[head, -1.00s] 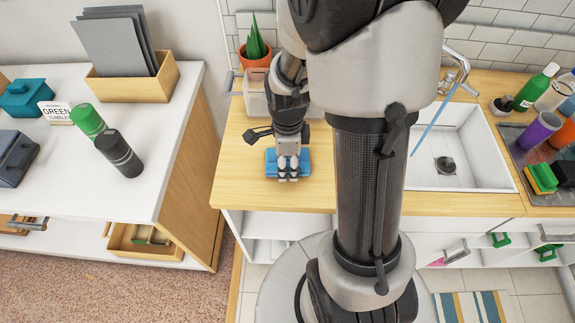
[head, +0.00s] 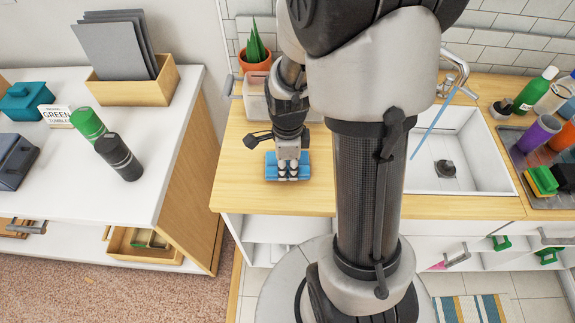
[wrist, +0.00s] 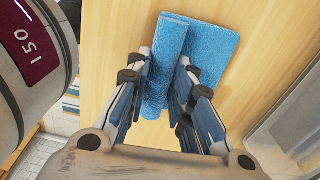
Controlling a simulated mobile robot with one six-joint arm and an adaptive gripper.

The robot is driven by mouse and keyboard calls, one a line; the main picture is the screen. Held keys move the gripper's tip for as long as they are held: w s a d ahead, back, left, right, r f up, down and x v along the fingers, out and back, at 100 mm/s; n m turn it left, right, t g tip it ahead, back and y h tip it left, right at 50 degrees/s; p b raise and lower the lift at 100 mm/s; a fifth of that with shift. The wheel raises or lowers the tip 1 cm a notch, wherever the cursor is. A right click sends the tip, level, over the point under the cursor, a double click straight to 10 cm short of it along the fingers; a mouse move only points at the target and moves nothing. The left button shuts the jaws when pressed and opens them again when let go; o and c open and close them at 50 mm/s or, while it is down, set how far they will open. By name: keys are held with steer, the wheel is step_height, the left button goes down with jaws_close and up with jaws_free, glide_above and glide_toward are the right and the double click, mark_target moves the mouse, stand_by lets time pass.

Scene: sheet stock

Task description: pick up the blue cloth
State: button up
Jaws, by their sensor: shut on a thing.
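The blue cloth (head: 300,170) lies on the wooden counter, left of the sink. In the wrist view the cloth (wrist: 213,48) shows a thick rolled or folded edge on its left and a flatter part on its right. My gripper (head: 288,176) points down at the cloth. In the wrist view my gripper (wrist: 160,98) has its fingers on both sides of the folded part and is shut on it. The cloth appears to be still at counter level. The fingertips partly hide it.
The wooden counter (head: 240,185) is clear around the cloth. Behind it stand a pale bin (head: 256,100) and a potted plant (head: 255,58). The sink (head: 465,150) is to the right, beyond my arm. A white shelf unit (head: 60,180) stands at the left across a gap.

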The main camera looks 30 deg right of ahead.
mark_target(288, 168)
steer(key=shift+r, duration=0.1)
step_height(288, 168, up, 20)
steer(key=p, duration=0.7)
